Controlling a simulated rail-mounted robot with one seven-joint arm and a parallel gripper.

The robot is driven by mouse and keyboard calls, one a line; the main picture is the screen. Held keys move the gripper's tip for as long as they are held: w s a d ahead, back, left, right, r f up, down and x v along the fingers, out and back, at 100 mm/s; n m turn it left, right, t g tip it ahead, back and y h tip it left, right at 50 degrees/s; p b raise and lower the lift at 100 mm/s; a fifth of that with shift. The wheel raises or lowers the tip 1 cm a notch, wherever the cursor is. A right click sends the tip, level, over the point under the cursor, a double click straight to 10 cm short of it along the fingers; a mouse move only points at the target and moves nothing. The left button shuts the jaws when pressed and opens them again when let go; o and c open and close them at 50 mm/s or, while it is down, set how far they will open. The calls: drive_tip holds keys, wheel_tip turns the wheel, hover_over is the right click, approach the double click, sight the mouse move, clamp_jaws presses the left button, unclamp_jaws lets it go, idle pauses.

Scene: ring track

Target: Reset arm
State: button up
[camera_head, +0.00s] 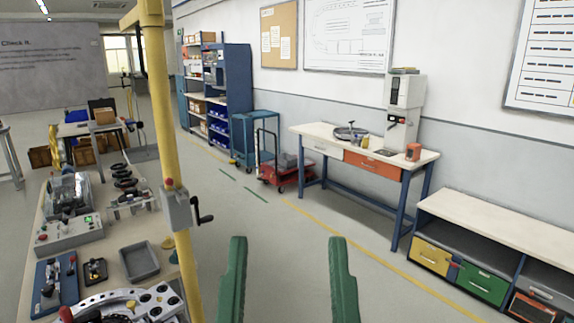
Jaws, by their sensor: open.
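My gripper (288,278) shows at the bottom middle of the head view as two green fingers standing upright and well apart. Nothing is between the fingers except a view of the grey floor. They are apart from the bench on the left and the white-topped table on the right. The rest of my arm is out of view below.
A yellow post (166,130) with a grey crank box (176,208) stands close at left. Behind it is a bench with a grey tray (139,262) and a control box (68,235). A white-topped table (308,130), low cabinet (500,228) and red cart (270,172) line the right wall. The middle floor is clear.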

wheel_tip(320, 180, up, 29)
drive_tip(key=p, duration=2.4)
drive_tip(key=shift+w+a+f, duration=0.2)
